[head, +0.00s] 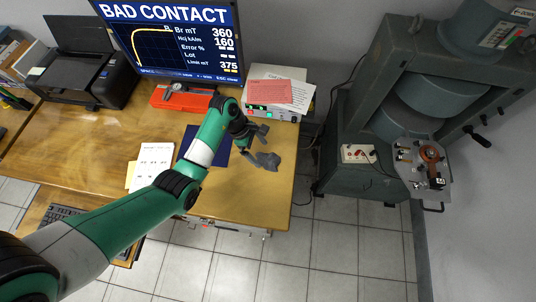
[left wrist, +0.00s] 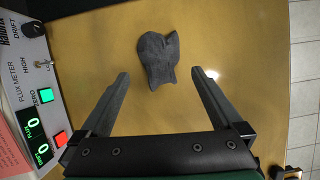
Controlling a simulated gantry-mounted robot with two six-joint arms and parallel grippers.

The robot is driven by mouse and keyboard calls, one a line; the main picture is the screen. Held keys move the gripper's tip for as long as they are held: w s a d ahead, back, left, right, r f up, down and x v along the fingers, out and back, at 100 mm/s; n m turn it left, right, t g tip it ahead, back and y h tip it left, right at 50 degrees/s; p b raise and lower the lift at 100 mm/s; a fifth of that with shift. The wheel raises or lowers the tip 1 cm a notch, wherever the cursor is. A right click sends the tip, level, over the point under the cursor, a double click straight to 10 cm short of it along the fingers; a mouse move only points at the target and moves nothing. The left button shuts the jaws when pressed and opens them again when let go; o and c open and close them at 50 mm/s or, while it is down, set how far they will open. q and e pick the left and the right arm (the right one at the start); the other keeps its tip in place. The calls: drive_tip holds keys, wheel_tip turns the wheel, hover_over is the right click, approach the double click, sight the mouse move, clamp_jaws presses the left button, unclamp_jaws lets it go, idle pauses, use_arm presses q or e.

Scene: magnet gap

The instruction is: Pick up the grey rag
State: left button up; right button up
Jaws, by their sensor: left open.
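The grey rag (head: 268,161) lies crumpled on the wooden table near its right edge in the head view. In the left wrist view the rag (left wrist: 157,58) lies flat on the table, ahead of the fingertips and roughly centred between them. My left gripper (head: 256,138) is open and empty, just above and beside the rag in the head view. Its two fingers show apart in the left wrist view (left wrist: 160,74), with the rag not between them. My right gripper is in neither view.
The flux meter (left wrist: 30,90) stands left of the gripper in the left wrist view; papers lie on it in the head view (head: 272,112). A blue sheet (head: 205,147), a white page (head: 152,162) and a red case (head: 183,97) are on the table. The table's right edge is close to the rag.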

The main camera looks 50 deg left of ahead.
sight(265, 157)
use_arm(q)
drive_tip(key=b+x, duration=0.1)
drive_tip(key=x, duration=0.1)
drive_tip(key=b+x, duration=0.2)
drive_tip(key=x, duration=0.1)
drive_tip(key=shift+w+d, duration=0.1)
drive_tip(key=shift+d, duration=0.3)
drive_tip(key=shift+r, duration=0.1)
drive_tip(key=shift+c, duration=0.4)
drive_tip(key=c, duration=1.2)
